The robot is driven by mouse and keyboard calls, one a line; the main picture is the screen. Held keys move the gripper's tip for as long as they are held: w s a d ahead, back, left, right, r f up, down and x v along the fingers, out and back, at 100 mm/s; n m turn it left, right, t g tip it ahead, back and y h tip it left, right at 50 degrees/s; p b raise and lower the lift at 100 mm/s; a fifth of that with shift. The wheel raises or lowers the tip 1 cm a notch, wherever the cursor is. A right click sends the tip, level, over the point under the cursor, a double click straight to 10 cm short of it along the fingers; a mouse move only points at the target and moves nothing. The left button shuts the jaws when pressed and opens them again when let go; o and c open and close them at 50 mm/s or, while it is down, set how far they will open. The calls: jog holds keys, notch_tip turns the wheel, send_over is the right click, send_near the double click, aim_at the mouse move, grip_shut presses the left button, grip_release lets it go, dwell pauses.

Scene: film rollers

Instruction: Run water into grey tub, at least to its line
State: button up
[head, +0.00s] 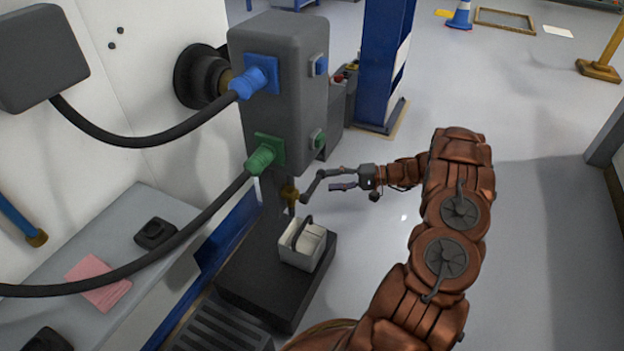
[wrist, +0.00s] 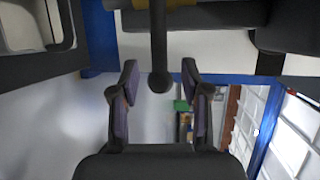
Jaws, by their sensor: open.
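The grey tub (head: 291,256), light grey with a dark upright handle, stands on a dark block below a brass tap (head: 289,194). Its inside looks pale; I cannot make out a line or a water level. No stream of water shows at the tap. My gripper (head: 327,183) is to the right of the tap, above and right of the tub. In the wrist view my gripper (wrist: 159,78) is open, its two fingers apart. A dark rod with a rounded end (wrist: 158,82) reaches between the fingertips from the tap's side; I cannot tell if either finger touches it.
A dark grey box (head: 279,90) with blue and green hose fittings stands above the tap. Black hoses cross the left side. A ledge (head: 150,215) holds a pink pad (head: 98,284). A blue post (head: 384,65) stands behind. The floor to the right is mostly clear.

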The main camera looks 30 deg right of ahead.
aim_at(316, 182)
jog(key=shift+b+x, duration=0.65)
jog(key=shift+x, duration=2.35)
jog(key=shift+f, duration=0.1)
grip_shut()
